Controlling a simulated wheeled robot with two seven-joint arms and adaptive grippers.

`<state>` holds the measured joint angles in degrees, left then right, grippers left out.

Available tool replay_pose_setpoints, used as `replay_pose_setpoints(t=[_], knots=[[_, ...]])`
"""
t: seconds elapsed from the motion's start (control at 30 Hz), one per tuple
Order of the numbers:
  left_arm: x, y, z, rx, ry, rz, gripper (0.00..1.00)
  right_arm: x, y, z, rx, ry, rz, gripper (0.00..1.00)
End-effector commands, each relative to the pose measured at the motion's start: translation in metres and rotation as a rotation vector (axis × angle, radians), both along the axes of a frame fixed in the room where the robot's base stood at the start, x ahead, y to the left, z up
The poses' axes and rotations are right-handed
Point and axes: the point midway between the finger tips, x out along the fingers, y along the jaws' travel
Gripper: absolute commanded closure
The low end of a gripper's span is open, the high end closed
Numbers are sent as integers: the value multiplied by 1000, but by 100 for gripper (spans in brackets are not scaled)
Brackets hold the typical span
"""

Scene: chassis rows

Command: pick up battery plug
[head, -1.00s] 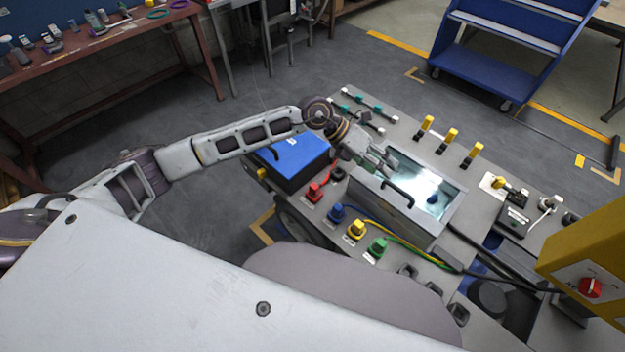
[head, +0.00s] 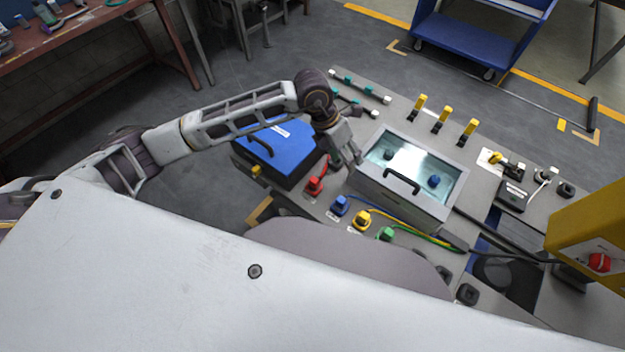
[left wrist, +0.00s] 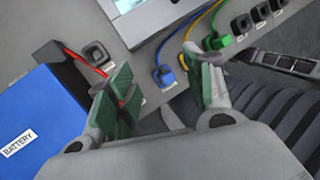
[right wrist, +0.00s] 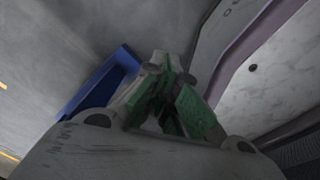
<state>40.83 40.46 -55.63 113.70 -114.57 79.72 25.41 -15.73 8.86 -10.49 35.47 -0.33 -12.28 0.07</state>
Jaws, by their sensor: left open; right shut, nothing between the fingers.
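The blue battery box (head: 280,150) lies at the left of the chassis deck, and its BATTERY label shows in the left wrist view (left wrist: 18,143). A red plug (head: 315,186) sits upright on the deck beside it. My left gripper (head: 350,158) is open and empty, pointing down just above and right of the red plug. In the left wrist view, the open fingers of my left gripper (left wrist: 158,72) span the deck. The left finger mostly hides the red plug, with a red cable (left wrist: 74,54) running toward it. My right gripper (right wrist: 163,75) is shut and empty, outside the head view.
Blue (head: 340,205), yellow (head: 360,220) and green (head: 386,234) plugs stand in a row near the red one. A glass-topped box (head: 447,204) with a black handle stands right of my left gripper. A blue object (right wrist: 95,88) lies beyond my right gripper.

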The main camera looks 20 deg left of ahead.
Motion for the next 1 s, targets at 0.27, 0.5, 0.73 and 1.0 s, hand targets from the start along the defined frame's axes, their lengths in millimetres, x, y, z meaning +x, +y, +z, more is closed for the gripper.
replay_pose_setpoints(t=[0.27, 0.5, 0.73, 1.0], knots=[[0, 27, -8, 135, 3, 40, 48, 0, 5, 0, 5, 0, -1, 100], [-3, 58, -14, 274, 28, 106, 48, -1, 14, -1, 15, -1, -4, 100], [-15, 85, -16, 393, 96, 184, 48, -1, 14, -1, 15, -1, -4, 100], [-16, 86, -16, 398, 110, 229, 48, 0, 6, 0, 6, -1, -1, 100]])
